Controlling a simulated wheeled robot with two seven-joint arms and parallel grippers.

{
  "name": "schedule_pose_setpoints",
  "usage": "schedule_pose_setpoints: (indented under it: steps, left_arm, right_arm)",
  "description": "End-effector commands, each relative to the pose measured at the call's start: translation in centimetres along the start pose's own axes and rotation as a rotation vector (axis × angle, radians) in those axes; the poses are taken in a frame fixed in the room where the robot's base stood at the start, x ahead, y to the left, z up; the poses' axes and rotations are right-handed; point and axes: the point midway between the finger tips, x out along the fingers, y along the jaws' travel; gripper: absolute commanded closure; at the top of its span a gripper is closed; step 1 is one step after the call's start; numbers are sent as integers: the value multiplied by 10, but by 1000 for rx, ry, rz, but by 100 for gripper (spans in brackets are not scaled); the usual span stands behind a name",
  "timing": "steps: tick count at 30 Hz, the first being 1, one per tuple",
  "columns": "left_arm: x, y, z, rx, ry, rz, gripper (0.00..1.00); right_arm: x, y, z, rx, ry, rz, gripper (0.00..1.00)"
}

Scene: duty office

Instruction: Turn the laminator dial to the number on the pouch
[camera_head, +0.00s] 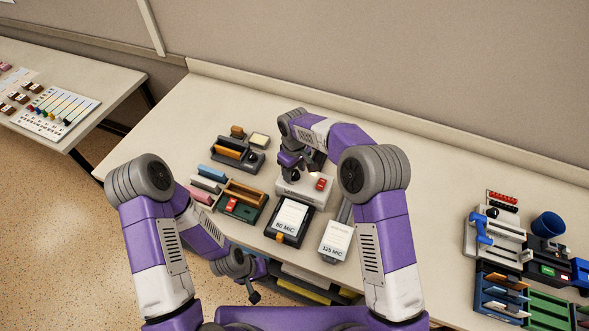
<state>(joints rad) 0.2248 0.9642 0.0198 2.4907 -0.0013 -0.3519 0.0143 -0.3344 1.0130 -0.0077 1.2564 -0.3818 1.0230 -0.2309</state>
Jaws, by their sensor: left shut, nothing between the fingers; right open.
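A white box with a red switch, which looks like the laminator (308,198), stands near the middle of the desk. A white pouch labelled 80 MIC (289,219) lies on a black tray (273,231) in front of it. Another white pack labelled 125 MIC (337,238) lies to the right. My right gripper (296,173) is open, low over the laminator's left part. A dark round part below it may be the dial; the gripper hides most of it, and no setting is readable. My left gripper (255,296) is shut and empty, low in front of the desk's front edge.
Left of the laminator are a black holder (237,156) and a green tray (237,207) with a red item. At the right stand a blue cup (547,225), a device with a blue handle and several trays. Bare desk lies between.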

Motion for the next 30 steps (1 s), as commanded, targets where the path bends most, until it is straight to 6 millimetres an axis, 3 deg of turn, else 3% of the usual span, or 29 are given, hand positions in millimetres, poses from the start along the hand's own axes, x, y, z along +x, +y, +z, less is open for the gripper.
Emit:
schedule_pose_setpoints:
  steps: [5, 16, 30]
  left_arm:
    - [0, 0, 0, 0, 0, 0, 100]
    - [0, 0, 0, 0, 0, 0, 100]
    - [4, -2, 0, 0, 0, 0, 100]
  right_arm:
    - [0, 0, 0, 1, -1, 0, 43]
    - [0, 0, 0, 1, -1, 0, 98]
    - [0, 0, 0, 122, 0, 1, 99]
